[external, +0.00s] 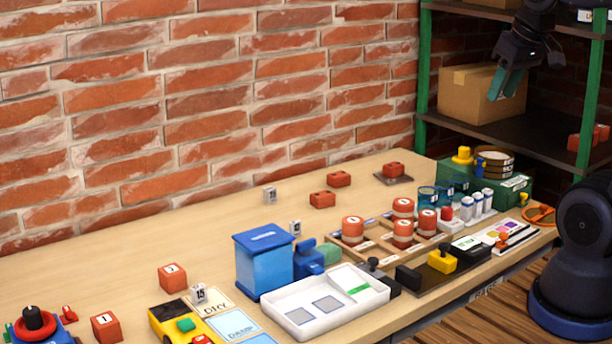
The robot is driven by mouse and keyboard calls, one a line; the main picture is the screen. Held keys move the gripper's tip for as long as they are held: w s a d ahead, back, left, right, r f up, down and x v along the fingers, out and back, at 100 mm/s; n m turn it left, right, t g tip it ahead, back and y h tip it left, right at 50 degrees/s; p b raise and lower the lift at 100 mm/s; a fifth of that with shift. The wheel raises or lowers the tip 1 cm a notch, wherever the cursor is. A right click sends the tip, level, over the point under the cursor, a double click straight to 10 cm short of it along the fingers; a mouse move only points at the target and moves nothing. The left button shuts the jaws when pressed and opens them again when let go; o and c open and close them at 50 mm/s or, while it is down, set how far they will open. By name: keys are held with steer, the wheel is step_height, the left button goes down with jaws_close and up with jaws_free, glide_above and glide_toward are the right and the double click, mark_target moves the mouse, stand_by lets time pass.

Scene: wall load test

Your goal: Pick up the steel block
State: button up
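My gripper (507,82), with teal fingers, hangs at the upper right in front of the shelf, far from the wooden tabletop. Whether its fingers are apart or together is unclear, and I see nothing held in it. No block is clearly marked as steel. Small grey labelled blocks stand on the table: one near the wall (270,194), one behind the blue clamp-like part (295,229), and one at the front left (199,294) that looks marked 15. I cannot tell which is the steel block.
A blue box (263,262) and white tray (304,321) stand mid-table. Red blocks (172,277) are scattered about. A wooden rack (378,245) holds red cylinders. A green-posted shelf (421,132) holds a cardboard box (470,95). The table's back left is clear.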

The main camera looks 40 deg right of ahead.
steer(key=w+a+n+g, duration=0.1)
steer(key=w+a+n, duration=0.55)
steer(key=w, duration=0.75)
steer(key=n+g, duration=0.4)
steer(key=n, duration=0.8)
glide_above(198, 286)
step_height(198, 286, down, 28)
steer(key=shift+s+a+f, duration=0.35)
steer(key=shift+a+f, duration=0.05)
steer(key=shift+f, duration=0.1)
step_height(198, 286, down, 5)
steer(key=shift+d+r, duration=0.1)
steer(key=shift+w+d+f, duration=0.15)
steer(key=shift+f, duration=1.2)
steer(key=shift+w+d+f, duration=0.15)
steer(key=shift+f, duration=1.2)
jaws_close()
